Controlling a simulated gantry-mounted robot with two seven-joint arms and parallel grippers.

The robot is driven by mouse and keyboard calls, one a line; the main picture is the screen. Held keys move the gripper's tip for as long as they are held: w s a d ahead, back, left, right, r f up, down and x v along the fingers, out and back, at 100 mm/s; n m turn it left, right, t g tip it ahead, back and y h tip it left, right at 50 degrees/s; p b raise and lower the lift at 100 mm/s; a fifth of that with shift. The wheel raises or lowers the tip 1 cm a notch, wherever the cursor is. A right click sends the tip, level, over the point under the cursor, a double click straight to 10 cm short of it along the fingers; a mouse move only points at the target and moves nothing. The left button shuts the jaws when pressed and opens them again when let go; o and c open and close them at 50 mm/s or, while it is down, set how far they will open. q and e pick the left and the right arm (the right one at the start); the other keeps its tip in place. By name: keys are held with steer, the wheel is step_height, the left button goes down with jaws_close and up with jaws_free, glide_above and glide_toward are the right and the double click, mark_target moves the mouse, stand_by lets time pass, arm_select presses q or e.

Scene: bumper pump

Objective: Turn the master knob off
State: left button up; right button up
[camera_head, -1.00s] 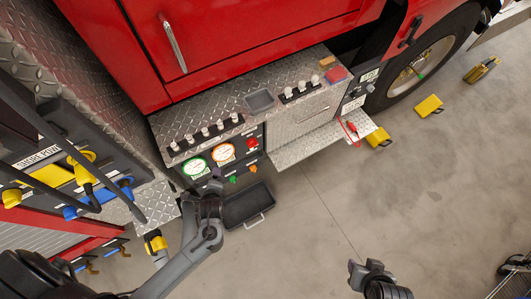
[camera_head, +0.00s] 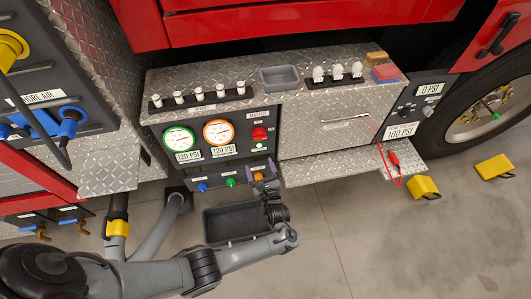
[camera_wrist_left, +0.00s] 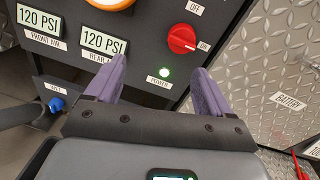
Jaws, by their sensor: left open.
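The red master knob (camera_head: 260,133) is on the dark gauge panel, right of the two round gauges. In the left wrist view the red knob (camera_wrist_left: 182,39) is seen close, with OFF printed above it and ON at its right. Its pale mark points toward ON. A green POWER light (camera_wrist_left: 164,72) glows below it. My left gripper (camera_head: 263,181) is in front of the panel, below the knob. Its purple fingers (camera_wrist_left: 162,73) are apart and empty, with the knob beyond the tips, not touched. My right gripper is out of view.
Green and orange gauges (camera_head: 198,138) reading 120 PSI sit left of the knob. Small coloured knobs (camera_head: 231,182) line the panel's lower edge near my gripper. A dark tray (camera_head: 238,222) is below. A diamond-plate box (camera_head: 335,115) stands at the right.

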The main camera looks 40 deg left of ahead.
arm_select(q)
steer(key=b, duration=0.3)
glide_toward(261, 138)
steer(key=f, duration=0.1)
steer(key=shift+n+y, duration=0.3)
steer(key=shift+n, duration=0.2)
steer(key=b+x, duration=0.4)
steer(key=x, duration=0.4)
steer(key=shift+w+a, duration=0.15)
steer(key=shift+w, duration=0.1)
steer(key=shift+w+a+r+t+b, duration=0.15)
steer(key=shift+w+a+t+b, duration=0.3)
steer(key=shift+a, duration=0.3)
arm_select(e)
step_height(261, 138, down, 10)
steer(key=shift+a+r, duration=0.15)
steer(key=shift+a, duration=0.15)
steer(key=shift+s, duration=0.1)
arm_select(q)
steer(key=c, duration=1)
